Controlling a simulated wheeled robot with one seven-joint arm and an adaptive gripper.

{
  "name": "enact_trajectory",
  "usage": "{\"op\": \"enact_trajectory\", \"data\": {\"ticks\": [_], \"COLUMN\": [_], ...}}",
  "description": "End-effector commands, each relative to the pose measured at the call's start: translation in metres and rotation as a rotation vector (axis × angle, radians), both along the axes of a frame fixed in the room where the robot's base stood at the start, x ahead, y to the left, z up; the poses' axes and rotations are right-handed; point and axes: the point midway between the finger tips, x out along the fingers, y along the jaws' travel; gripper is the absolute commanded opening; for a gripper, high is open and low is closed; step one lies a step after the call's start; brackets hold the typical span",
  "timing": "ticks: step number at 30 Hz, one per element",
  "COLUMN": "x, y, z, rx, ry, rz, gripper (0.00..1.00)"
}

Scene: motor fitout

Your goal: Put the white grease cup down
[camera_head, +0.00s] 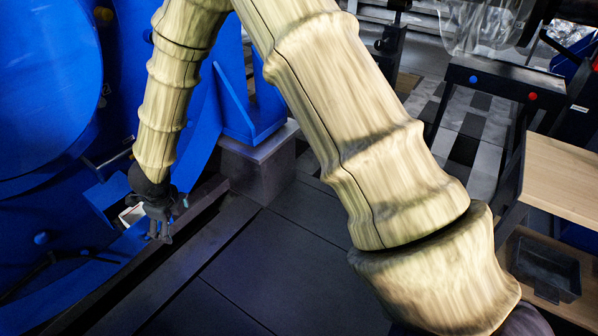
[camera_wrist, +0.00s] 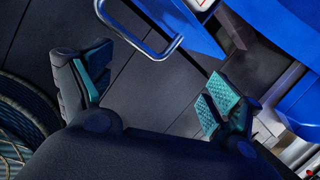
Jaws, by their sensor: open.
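My gripper (camera_head: 160,236) hangs at the left in the head view, beside the blue machine and above a blue ledge. In the wrist view my gripper (camera_wrist: 155,86) has its two teal-padded fingers spread wide, with nothing between them. Dark floor panels show through the gap. I cannot make out a white grease cup in either view. A small white patch (camera_head: 131,214) shows just behind the gripper in the head view, but I cannot tell it is a cup.
The blue machine (camera_head: 45,95) fills the left. A metal loop handle (camera_wrist: 168,50) lies beyond the fingers, near a blue part with a white label (camera_wrist: 201,4). A wooden bench top (camera_head: 562,178) and black bin (camera_head: 546,268) stand right. Dark floor (camera_head: 285,265) is clear in the middle.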

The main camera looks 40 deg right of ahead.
Motion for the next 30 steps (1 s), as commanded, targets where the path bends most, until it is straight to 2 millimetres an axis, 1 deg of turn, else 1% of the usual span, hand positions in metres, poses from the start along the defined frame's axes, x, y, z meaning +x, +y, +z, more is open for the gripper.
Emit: {"op": "enact_trajectory", "data": {"ticks": [1, 2, 3, 5, 6, 8, 9, 11, 12, 14, 15, 17, 18, 20, 21, 23, 24, 26, 27, 30], "x": [-0.017, -0.025, -0.038, -0.057, -0.071, -0.091, -0.106, -0.128, -0.142, -0.164, -0.18, -0.204, -0.219, -0.244, -0.261, -0.287, -0.304, -0.33, -0.346, -0.379], "y": [-0.014, -0.022, -0.033, -0.049, -0.06, -0.075, -0.084, -0.097, -0.105, -0.115, -0.122, -0.13, -0.135, -0.141, -0.145, -0.149, -0.15, -0.152, -0.153, -0.152], "z": [-0.022, -0.034, -0.049, -0.072, -0.086, -0.107, -0.119, -0.137, -0.148, -0.163, -0.173, -0.186, -0.194, -0.205, -0.211, -0.22, -0.224, -0.23, -0.232, -0.236], "rx": [-0.055, -0.087, -0.131, -0.194, -0.234, -0.287, -0.32, -0.361, -0.388, -0.417, -0.433, -0.451, -0.46, -0.466, -0.464, -0.458, -0.449, -0.431, -0.416, -0.379], "ry": [0.026, 0.037, 0.055, 0.083, 0.103, 0.132, 0.152, 0.179, 0.196, 0.22, 0.237, 0.254, 0.266, 0.277, 0.282, 0.284, 0.281, 0.271, 0.261, 0.228], "rz": [0.084, 0.139, 0.217, 0.341, 0.428, 0.559, 0.647, 0.783, 0.873, 1.011, 1.103, 1.242, 1.334, 1.475, 1.568, 1.705, 1.797, 1.926, 2.005, 2.168], "gripper": [0.91, 0.91, 0.91, 0.91, 0.91, 0.91, 0.91, 0.91, 0.91, 0.91, 0.91, 0.91, 0.91, 0.91, 0.91, 0.91, 0.91, 0.91, 0.91, 0.91]}}
